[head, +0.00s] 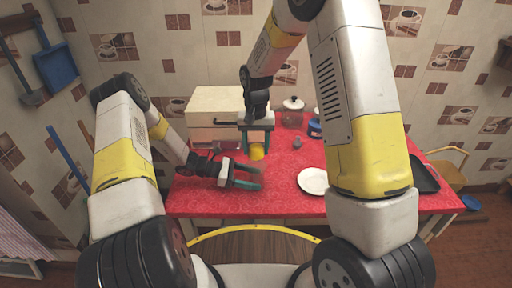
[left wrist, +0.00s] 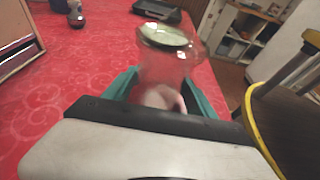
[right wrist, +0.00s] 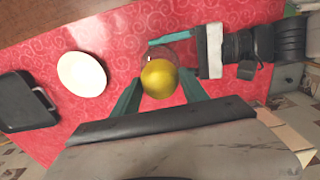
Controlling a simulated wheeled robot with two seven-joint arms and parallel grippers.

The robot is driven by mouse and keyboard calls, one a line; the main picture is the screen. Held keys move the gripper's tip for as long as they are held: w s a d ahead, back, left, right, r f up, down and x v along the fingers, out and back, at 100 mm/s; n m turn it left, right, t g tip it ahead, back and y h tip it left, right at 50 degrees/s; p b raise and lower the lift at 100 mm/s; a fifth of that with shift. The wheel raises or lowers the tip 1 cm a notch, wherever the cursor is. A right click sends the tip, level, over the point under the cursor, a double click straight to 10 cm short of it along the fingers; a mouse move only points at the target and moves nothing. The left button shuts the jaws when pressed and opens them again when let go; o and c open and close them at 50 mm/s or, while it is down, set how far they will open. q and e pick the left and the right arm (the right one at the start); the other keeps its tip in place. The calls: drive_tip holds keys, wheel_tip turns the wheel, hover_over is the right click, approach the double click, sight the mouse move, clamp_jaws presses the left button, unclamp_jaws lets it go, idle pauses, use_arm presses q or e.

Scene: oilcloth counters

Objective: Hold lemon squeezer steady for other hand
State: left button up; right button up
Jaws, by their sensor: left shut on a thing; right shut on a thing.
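The lemon squeezer (left wrist: 160,68) looks like clear glass and stands up between the fingers of my left gripper (left wrist: 160,95) in the left wrist view. In the head view my left gripper (head: 247,176) reaches in low over the red counter, and the squeezer is hard to make out there. My right gripper (head: 257,136) points down above it, shut on a yellow lemon (head: 257,153). In the right wrist view the lemon (right wrist: 159,79) sits between the fingertips, with a clear glass rim (right wrist: 168,54) showing behind it. Whether lemon and squeezer touch cannot be told.
A white plate (head: 313,181) lies to the right on the red counter (head: 290,204). A black tray (head: 424,177) lies at the right end. A pale box (head: 214,105), a glass jar (head: 292,114) and a small grey thing (head: 297,143) stand behind. The counter's front middle is clear.

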drive_tip(key=shift+f, duration=0.25)
drive_tip(key=shift+f, duration=0.9)
drive_tip(key=shift+r, duration=0.15)
drive_tip(key=shift+r, duration=0.9)
drive_tip(key=shift+f, duration=1.05)
drive_tip(key=shift+r, duration=1.05)
